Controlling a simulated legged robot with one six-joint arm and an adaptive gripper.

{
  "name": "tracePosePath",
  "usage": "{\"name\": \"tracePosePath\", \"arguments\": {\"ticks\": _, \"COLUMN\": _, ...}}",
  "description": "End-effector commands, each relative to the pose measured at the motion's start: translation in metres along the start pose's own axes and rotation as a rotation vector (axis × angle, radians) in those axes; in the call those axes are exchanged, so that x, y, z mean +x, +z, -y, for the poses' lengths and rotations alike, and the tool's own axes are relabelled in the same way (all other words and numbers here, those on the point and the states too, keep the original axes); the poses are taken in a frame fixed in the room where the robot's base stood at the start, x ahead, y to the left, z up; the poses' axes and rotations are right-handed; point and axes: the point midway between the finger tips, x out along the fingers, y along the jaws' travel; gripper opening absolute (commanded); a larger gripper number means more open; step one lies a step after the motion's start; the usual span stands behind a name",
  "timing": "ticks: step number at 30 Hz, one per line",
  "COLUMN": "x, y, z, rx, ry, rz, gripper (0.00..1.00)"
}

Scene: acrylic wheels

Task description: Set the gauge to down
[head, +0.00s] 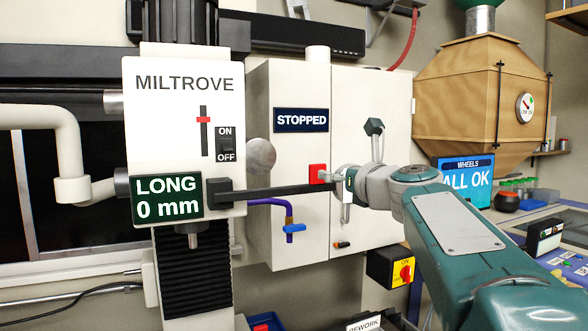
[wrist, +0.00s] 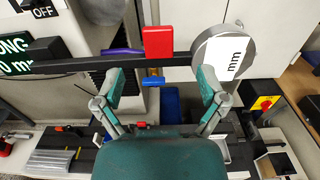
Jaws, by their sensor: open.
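The gauge is a dark bar (head: 275,191) reaching sideways from a black block on the white Miltrove machine (head: 184,105). In the wrist view the bar (wrist: 72,66) runs across to a round grey dial (wrist: 222,57) with a white face marked "mm". In the head view my gripper and arm hide the dial. The bar lies about level. The green display (head: 167,200) reads "LONG 0 mm". My gripper (wrist: 161,76) is open, its fingers spread apart below the bar in the wrist view, the right one overlapping the dial. I cannot tell whether it touches.
A red block (wrist: 158,43) shows just above the bar, between the fingers. A blue valve handle (head: 293,228) on a purple pipe is below the bar. The white cabinet (head: 365,100) marked "STOPPED" stands behind. A yellow box with a red switch (head: 405,274) is lower right.

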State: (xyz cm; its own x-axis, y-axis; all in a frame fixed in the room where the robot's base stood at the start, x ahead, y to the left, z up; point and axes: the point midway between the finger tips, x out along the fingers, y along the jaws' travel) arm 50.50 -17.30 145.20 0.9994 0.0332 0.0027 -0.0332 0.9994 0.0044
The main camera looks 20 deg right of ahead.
Motion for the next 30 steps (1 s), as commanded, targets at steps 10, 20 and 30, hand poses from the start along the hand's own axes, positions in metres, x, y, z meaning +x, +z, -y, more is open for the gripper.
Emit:
{"name": "tracePosePath", "arguments": {"ticks": 10, "x": 0.066, "y": -0.004, "z": 0.008, "rx": 0.004, "ry": 0.003, "rz": -0.004, "gripper": 0.91}}
{"name": "tracePosePath", "arguments": {"ticks": 20, "x": 0.089, "y": -0.002, "z": 0.005, "rx": 0.001, "ry": 0.002, "rz": -0.003, "gripper": 0.91}}
{"name": "tracePosePath", "arguments": {"ticks": 30, "x": 0.089, "y": -0.002, "z": 0.006, "rx": 0.001, "ry": 0.001, "rz": -0.003, "gripper": 0.29}}
